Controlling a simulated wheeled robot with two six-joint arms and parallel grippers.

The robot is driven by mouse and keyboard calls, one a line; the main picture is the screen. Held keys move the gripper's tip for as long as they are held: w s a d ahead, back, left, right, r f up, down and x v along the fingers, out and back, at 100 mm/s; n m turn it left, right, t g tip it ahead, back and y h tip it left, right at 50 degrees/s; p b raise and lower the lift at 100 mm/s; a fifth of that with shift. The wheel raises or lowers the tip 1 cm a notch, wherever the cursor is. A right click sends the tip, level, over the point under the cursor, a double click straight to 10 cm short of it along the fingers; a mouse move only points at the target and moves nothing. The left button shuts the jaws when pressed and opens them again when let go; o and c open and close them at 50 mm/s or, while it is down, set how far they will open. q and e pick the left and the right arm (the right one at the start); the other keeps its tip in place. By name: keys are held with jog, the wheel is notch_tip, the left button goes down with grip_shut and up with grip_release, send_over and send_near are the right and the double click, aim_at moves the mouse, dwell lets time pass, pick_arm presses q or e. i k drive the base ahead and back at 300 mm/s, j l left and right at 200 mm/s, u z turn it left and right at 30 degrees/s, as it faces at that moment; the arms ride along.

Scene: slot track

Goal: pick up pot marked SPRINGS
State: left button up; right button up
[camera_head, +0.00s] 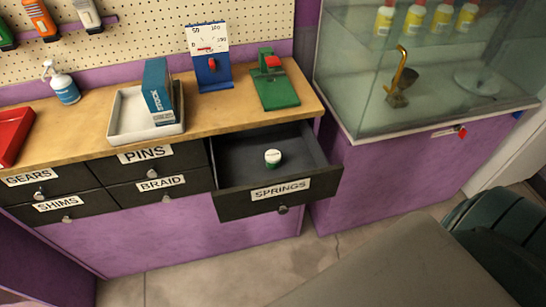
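A small round pot (272,158) with a white top and a green lower part stands inside an open drawer. The drawer (280,200) is black and its front carries the label SPRINGS. Any marking on the pot is too small to read. The pot is the only thing I see in the drawer, and it stands near the middle of its floor. Neither of my grippers shows in the head view.
Closed drawers labelled PINS (145,154), BRAID, GEARS and SHIMS lie to the left. The wooden worktop (225,118) above holds a white tray (118,118), a blue dial stand (210,70) and a green tool (273,85). A glass case (400,120) stands right.

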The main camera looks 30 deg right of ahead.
aim_at(272, 157)
jog(key=k+l, duration=0.1)
jog(key=l, duration=0.75)
jog(key=k+l, duration=0.15)
jog(key=l, duration=0.25)
jog(key=l+u, duration=0.1)
jog(key=l, duration=0.35)
jog(key=k+l, duration=0.15)
jog(key=l, duration=0.25)
